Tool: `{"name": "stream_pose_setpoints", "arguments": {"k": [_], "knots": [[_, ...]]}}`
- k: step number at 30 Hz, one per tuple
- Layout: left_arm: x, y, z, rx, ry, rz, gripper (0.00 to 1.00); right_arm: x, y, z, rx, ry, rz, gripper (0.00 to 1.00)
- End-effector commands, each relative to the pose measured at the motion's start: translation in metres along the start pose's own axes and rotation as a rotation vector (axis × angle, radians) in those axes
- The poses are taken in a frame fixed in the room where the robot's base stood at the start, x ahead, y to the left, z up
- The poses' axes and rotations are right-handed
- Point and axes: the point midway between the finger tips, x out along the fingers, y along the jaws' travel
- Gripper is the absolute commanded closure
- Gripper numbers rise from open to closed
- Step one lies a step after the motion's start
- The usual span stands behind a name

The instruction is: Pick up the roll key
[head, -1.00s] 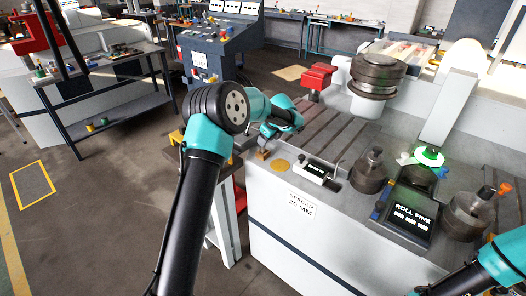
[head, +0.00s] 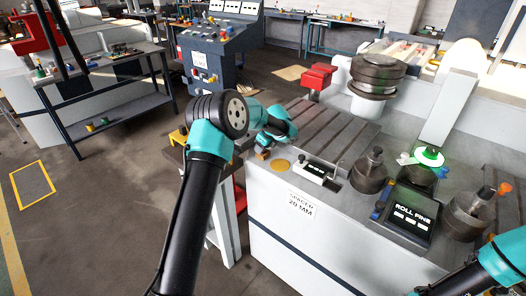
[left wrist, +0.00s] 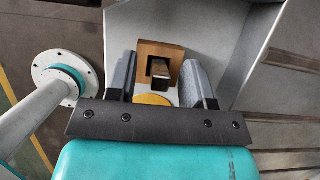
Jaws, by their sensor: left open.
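A small tan block (head: 262,154) sits at the left front corner of the machine's grey bed, under my left gripper (head: 265,143).
A yellow disc (head: 281,164) and a display box (head: 317,171) lie beside the block on the bed. Dark rollers (head: 369,173) and the ROLL FINE panel (head: 408,212) stand to the right. The bed's edge drops off at the left.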

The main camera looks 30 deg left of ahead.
Motion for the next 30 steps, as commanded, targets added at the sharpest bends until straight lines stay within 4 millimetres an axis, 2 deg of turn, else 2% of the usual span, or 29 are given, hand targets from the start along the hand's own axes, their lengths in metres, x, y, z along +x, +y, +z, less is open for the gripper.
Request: {"name": "stream_pose_setpoints", "arguments": {"k": [7, 21, 30], "knots": [[-0.0003, 0.0, 0.0, 0.0, 0.0, 0.0, 0.54, 0.0, 0.0, 0.0, 0.0, 0.0, 0.0, 1.0], [-0.0003, 0.0001, 0.0, 0.0, 0.0, 0.0, 0.99, 0.0, 0.0, 0.0, 0.0, 0.0, 0.0, 1.0], [-0.0005, 0.0, 0.0002, 0.0, 0.0, 0.0, 1.0, 0.0, 0.0, 0.0, 0.0, 0.0, 0.0, 1.0]]}}
